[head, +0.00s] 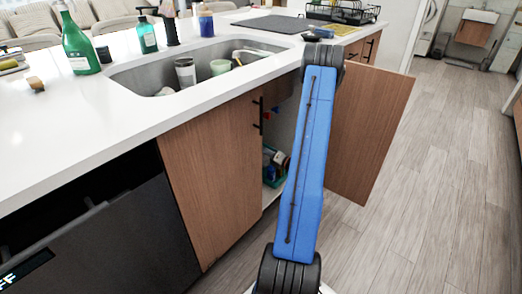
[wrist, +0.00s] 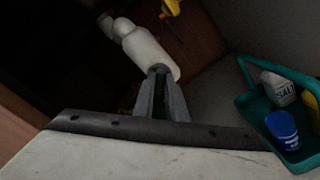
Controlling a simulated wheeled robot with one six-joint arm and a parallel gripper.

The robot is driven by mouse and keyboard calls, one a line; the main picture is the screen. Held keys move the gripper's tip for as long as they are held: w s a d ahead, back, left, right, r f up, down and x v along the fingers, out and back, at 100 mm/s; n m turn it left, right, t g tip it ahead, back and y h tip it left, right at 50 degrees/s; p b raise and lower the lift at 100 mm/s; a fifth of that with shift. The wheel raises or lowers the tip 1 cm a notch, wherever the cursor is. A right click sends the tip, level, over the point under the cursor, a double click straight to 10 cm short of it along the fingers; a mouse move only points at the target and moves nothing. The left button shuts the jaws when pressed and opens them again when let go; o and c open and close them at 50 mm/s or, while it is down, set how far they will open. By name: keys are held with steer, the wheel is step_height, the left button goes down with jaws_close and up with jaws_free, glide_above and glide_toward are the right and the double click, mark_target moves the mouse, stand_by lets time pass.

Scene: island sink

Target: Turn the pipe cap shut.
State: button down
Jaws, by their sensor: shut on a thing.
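In the wrist view, a white pipe (wrist: 148,50) with a rounded joint at its upper left slants down through the dark cabinet to my gripper (wrist: 160,70). The grey fingers are close together at the pipe's lower end, shut on what appears to be the pipe cap. The fingers largely hide the cap, so I cannot make out its turn. In the head view, my blue arm covers part of the open cabinet, and my gripper is out of sight.
A teal caddy (wrist: 245,75) with a salt container (wrist: 278,88) and a blue can (wrist: 282,128) stands at the right in the wrist view. A yellow item (wrist: 171,8) shows at the top. In the head view, the open cabinet door (head: 375,130) stands right of my arm.

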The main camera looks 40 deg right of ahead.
steer(key=shift+d+f+m, duration=0.1)
steer(key=shift+d+m, duration=0.05)
steer(key=shift+m, duration=4.05)
steer(key=c, duration=1.8)
jaws_free()
steer(key=s+d, duration=0.1)
steer(key=s, duration=1.6)
steer(key=shift+s+d, duration=0.15)
